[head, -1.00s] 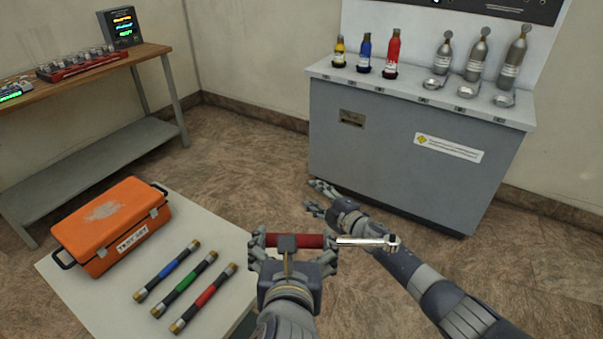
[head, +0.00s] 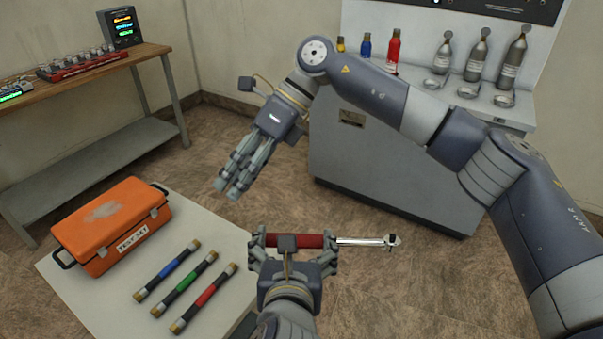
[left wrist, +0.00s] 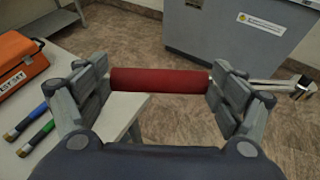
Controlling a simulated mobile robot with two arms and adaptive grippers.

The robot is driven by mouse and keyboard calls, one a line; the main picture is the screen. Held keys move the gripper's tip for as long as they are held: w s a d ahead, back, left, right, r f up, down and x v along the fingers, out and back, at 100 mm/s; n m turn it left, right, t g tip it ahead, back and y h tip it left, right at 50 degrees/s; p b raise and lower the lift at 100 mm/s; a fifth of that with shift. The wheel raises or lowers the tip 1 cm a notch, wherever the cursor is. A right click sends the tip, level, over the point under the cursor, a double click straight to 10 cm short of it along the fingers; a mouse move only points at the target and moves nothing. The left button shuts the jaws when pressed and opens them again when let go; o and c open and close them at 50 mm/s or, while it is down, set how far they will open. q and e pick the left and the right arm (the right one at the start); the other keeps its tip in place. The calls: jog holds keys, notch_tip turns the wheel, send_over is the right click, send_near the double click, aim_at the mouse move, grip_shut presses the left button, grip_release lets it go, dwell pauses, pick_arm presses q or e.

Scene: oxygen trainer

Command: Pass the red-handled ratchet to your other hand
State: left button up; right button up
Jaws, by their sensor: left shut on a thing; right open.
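The red-handled ratchet (head: 362,241) lies level across my left gripper (head: 294,244), its silver shaft and head pointing right. My left gripper is shut on the red handle near the handle's two ends. The left wrist view shows the red handle (left wrist: 160,80) between the fingers, with the ratchet head (left wrist: 300,88) at the far right. My right gripper (head: 232,182) is open and empty, above and to the left of the ratchet, with its fingers pointing down and left. It does not touch the ratchet.
A white table (head: 90,298) at the lower left holds an orange toolbox (head: 112,228) and blue, green and red banded rods (head: 190,286). A grey cabinet (head: 350,170) with bottles stands at the back, partly behind my right arm. A wooden bench (head: 100,68) is at the back left.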

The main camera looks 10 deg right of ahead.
aim_at(302, 236)
jog(key=s+d+r+n+t+h, duration=0.1)
jog(key=s+d+n+h, duration=0.25)
jog(key=d+h, duration=0.6)
jog(key=shift+m+y, duration=0.45)
jog(key=shift+y, duration=0.5)
jog(key=x, duration=0.7)
jog(key=d+x, duration=0.1)
jog(key=x, duration=0.3)
jog(key=shift+f, duration=0.15)
grip_shut()
pick_arm(q)
jog(key=o, duration=1.2)
